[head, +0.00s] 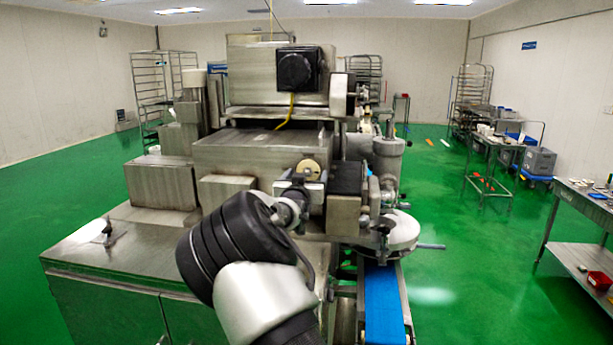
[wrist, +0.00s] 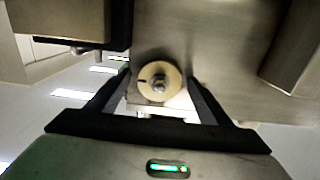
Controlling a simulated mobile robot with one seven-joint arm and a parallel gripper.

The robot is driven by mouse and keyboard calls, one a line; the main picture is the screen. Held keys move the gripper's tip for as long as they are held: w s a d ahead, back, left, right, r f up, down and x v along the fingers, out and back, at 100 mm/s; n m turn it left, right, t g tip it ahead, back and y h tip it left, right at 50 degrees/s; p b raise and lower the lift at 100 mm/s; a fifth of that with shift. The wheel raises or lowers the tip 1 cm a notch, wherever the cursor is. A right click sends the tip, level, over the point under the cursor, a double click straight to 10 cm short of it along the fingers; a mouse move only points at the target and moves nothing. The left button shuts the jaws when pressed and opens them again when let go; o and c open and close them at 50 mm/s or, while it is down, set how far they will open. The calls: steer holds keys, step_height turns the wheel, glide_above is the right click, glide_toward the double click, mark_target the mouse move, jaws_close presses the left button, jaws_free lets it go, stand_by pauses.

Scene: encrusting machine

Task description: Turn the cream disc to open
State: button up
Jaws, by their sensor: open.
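The cream disc (head: 308,169) sits on the front of the steel machine in the head view, just above my wrist. In the wrist view the cream disc (wrist: 159,82) is a round plate with a metal bolt at its centre and a short dark mark on its left side. My gripper (wrist: 158,80) is open, with one dark finger on each side of the disc. I cannot tell whether the fingers touch it. In the head view my arm hides the machine's lower front, and the fingertips are hard to make out.
The steel machine (head: 262,155) fills the middle. A blue conveyor belt (head: 384,305) runs out at the lower right. A steel cabinet top (head: 105,240) lies at the left. A side table (head: 590,265) stands at the far right, with clear green floor between.

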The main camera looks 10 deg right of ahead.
steer(key=c, duration=1)
steer(key=n+b, duration=0.1)
steer(key=n, duration=0.3)
steer(key=shift+n, duration=0.3)
steer(key=n+b, duration=0.2)
steer(key=n, duration=0.2)
steer(key=shift+d+n, duration=0.1)
steer(key=shift+n, duration=0.2)
steer(key=n+b, duration=0.3)
steer(key=n, duration=0.1)
steer(key=shift+s, duration=0.1)
steer(key=shift+r+n+b, duration=0.2)
steer(key=shift+n+b, duration=1.3)
steer(key=shift+n, duration=0.9)
